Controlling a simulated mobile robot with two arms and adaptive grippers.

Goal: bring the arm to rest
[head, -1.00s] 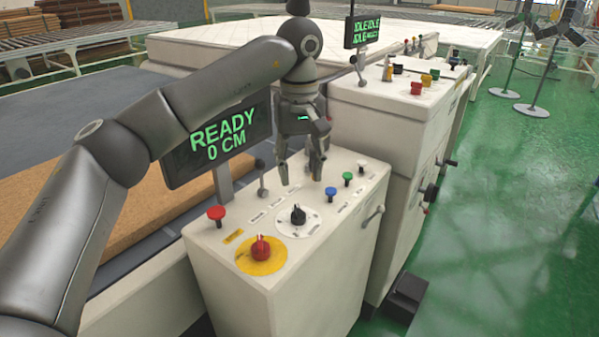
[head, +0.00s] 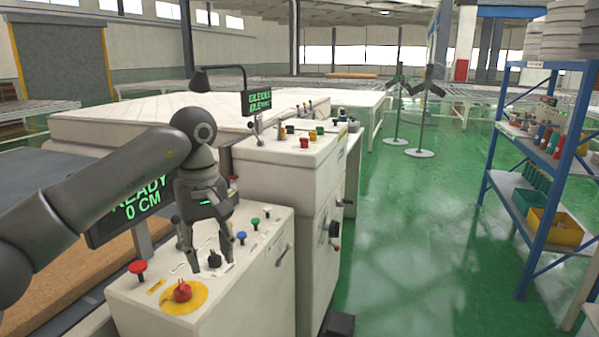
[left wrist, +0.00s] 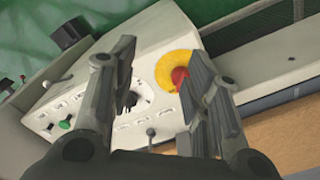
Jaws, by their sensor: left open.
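My left gripper (head: 207,250) is open and empty above the near control console (head: 255,290). In the left wrist view its two fingers (left wrist: 155,90) stand apart, with the console top below them. A black rotary knob (head: 214,258) and a red emergency knob on a yellow disc (head: 182,291) sit on that console. In the left wrist view the black knob (left wrist: 128,100) shows between the fingers, and the red knob (left wrist: 180,78) is partly behind one finger. My right gripper is not in view.
A red mushroom button (head: 137,267) stands at the console's left. A taller console (head: 290,165) is behind it, with a white mattress (head: 120,120) beyond. A blue shelf (head: 545,185) stands on the right. The green floor (head: 420,240) between is largely clear.

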